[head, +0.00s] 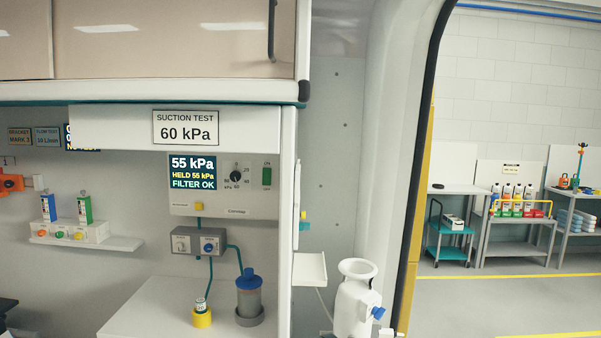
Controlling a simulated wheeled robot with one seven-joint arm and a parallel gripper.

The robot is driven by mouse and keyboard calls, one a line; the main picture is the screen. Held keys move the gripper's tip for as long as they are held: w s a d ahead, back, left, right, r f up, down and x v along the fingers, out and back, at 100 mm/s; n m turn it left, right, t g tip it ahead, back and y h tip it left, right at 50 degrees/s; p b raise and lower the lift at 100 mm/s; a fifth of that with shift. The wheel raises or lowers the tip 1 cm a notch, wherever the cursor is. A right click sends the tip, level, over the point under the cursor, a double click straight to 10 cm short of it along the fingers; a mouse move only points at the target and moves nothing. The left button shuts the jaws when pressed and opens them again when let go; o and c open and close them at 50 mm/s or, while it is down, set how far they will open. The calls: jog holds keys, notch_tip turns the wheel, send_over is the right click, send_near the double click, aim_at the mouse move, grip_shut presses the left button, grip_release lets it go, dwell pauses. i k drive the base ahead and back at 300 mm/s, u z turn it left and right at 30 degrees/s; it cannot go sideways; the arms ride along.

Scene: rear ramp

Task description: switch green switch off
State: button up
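The green switch (267,175) is a small upright rocker at the right end of the white suction unit (236,208) on the wall. Small lettering sits above and below it, too small to read surely. I cannot tell which way the rocker is tipped. Left of it are a dial (237,176) and a screen (193,172) reading 55 kPa, HELD 55 kPa, FILTER OK. A sign (186,128) above reads SUCTION TEST 60 kPa. My gripper is not in view.
Below the unit are a grey valve box (199,242), a blue-lidded canister (249,296) and a yellow-based bottle (201,313) on a white counter (150,310). An overhead cabinet (175,40) juts out above. A white container (355,300) stands right of the counter.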

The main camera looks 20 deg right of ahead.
aim_at(265, 178)
jog(key=z, duration=1.5)
jog(key=k, duration=0.2)
jog(key=u, duration=2.7)
jog(key=i, duration=1.05)
jog(key=z, duration=1.4)
